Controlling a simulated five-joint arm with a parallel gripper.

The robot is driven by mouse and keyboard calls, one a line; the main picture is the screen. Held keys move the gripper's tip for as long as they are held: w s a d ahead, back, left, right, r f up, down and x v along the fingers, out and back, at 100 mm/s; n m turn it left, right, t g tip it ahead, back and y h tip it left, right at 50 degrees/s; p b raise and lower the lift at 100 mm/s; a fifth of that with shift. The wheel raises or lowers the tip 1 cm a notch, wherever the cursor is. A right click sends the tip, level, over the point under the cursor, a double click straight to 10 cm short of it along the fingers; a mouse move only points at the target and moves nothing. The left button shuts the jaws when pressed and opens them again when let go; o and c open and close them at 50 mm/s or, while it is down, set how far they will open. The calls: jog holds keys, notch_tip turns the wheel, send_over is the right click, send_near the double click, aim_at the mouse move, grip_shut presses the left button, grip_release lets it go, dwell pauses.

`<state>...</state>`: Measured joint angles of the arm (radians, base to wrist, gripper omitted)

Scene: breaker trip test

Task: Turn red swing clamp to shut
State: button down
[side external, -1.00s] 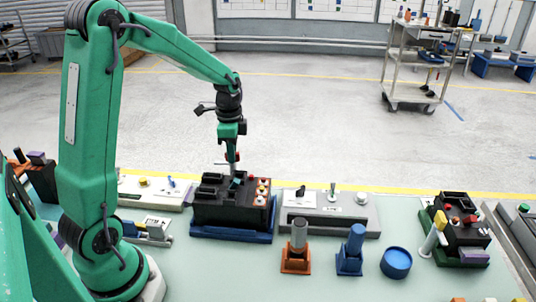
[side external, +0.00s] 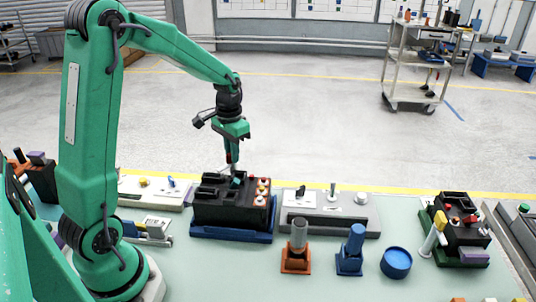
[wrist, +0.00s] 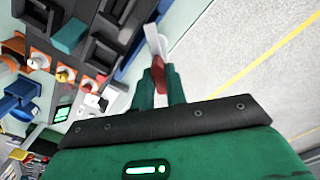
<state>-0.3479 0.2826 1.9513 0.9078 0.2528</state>
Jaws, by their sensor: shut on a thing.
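The red swing clamp (wrist: 160,86) shows in the wrist view between the two green fingers of my gripper (wrist: 159,73). My gripper is shut on its red part. A pale bar (wrist: 156,40) extends beyond the fingertips toward the top of the picture. In the side external view my gripper (side external: 232,162) points down at the back of a black breaker unit (side external: 228,214). Only a small bit of red shows there by the fingers. How far the clamp is turned is hard to tell.
The breaker unit sits in a blue tray (side external: 230,236) and carries orange-ringed knobs and black raised blocks. A grey switch panel (side external: 335,224) stands to its right. An orange holder (side external: 296,262), a blue holder (side external: 350,258) and a blue round pot (side external: 396,263) stand in front.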

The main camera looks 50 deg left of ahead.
jog(key=n, duration=0.3)
jog(key=shift+n, duration=0.3)
jog(key=n, duration=0.4)
dwell(0.4)
jog(key=c, duration=1.4)
grip_release()
jog(key=shift+c, duration=0.2)
jog(key=shift+r, duration=0.15)
jog(key=shift+r, duration=3.8)
